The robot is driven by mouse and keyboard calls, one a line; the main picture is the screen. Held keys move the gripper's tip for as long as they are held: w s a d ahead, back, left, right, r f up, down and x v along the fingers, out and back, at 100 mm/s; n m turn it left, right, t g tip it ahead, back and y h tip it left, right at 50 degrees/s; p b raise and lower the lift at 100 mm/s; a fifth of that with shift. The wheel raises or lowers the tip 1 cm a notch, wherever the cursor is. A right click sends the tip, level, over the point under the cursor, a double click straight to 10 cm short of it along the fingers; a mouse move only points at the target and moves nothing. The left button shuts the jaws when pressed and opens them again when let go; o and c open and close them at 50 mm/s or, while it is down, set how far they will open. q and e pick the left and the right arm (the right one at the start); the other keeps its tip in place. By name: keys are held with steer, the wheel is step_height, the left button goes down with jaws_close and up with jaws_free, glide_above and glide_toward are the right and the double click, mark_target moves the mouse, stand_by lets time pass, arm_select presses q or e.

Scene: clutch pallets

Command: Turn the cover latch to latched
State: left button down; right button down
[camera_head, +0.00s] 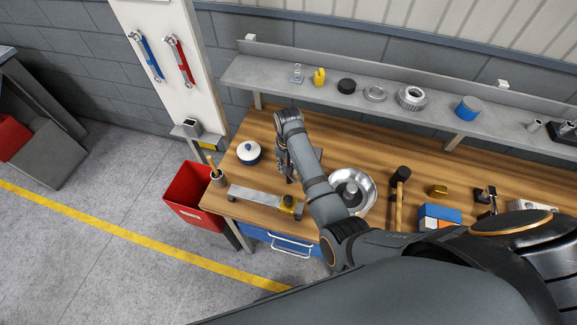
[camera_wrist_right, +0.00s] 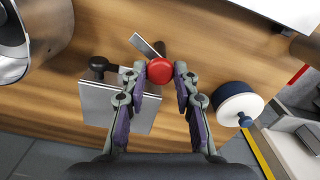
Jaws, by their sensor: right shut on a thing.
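My right gripper (camera_head: 286,172) reaches down to the bench between a white jar and a steel bowl. In the right wrist view my gripper (camera_wrist_right: 160,72) is shut on a round red knob (camera_wrist_right: 159,70). A flat metal bar (camera_wrist_right: 146,45) shows beside the knob, with a dark part near it. A grey metal plate (camera_wrist_right: 118,108) with a black knob (camera_wrist_right: 98,65) lies next to my fingers. I cannot tell which part joins the red knob. My arm hides most of this in the head view. My left gripper is not in view.
The white jar (camera_head: 248,153) and the steel bowl (camera_head: 366,198) flank the gripper. A long grey bar fixture (camera_head: 255,196) lies near the bench front. A mallet (camera_head: 399,190) and a blue box (camera_head: 436,217) lie to the right. A shelf (camera_head: 330,93) runs behind.

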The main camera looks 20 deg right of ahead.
steer(key=n, duration=0.5)
steer(key=shift+r+n, duration=0.1)
steer(key=shift+n, duration=0.2)
steer(key=n, duration=0.5)
steer(key=shift+w, duration=0.1)
steer(key=shift+n, duration=0.4)
steer(key=c, duration=1)
jaws_free()
step_height(320, 180, up, 8)
